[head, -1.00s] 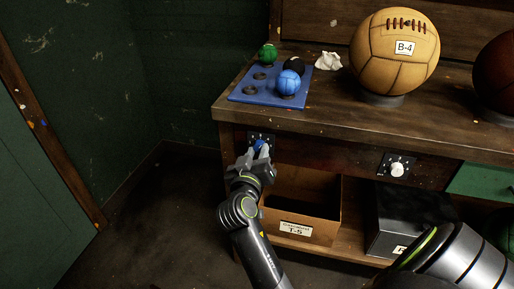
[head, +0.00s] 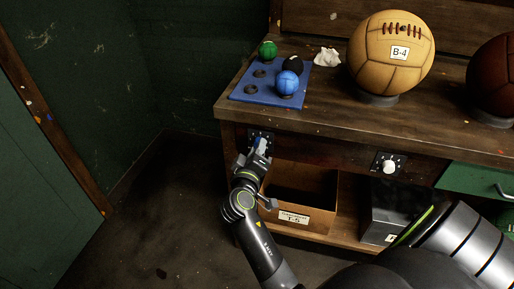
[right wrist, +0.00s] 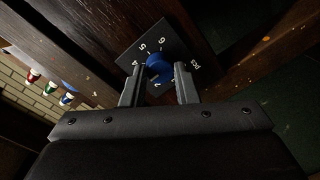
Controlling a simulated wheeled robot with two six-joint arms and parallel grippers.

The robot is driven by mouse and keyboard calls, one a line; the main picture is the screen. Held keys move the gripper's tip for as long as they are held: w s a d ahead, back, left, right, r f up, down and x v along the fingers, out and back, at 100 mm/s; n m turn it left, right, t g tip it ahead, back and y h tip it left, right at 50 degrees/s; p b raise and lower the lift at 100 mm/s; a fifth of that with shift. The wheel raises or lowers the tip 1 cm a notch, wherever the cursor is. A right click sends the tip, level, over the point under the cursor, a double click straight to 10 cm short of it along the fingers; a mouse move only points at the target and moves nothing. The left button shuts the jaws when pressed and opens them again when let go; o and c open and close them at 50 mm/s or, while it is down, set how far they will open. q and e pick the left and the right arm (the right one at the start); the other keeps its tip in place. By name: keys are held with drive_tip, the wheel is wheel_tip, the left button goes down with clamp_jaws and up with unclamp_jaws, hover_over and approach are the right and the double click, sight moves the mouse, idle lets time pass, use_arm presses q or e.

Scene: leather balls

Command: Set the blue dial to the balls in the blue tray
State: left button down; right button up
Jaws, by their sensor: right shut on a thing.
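The blue tray (head: 277,96) lies on the bench's left end. The blue dial (right wrist: 159,68) sits on a dark numbered plate (right wrist: 178,48) on the bench front, below the tray. My right gripper (head: 258,150) is shut on the dial, with a finger on either side of the knob in the right wrist view (right wrist: 160,75). I cannot tell which number the dial points to. My left gripper is not in view.
A white dial (head: 389,167) sits further right on the bench front. A tan ball marked B-4 (head: 391,70) and a brown ball (head: 497,80) stand on the bench (head: 350,118). An open box (head: 295,217) and a dark box (head: 392,222) lie beneath. Floor at left is clear.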

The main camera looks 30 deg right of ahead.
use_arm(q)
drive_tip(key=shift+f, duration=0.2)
use_arm(e)
drive_tip(key=shift+r, duration=0.1)
drive_tip(key=o, duration=1)
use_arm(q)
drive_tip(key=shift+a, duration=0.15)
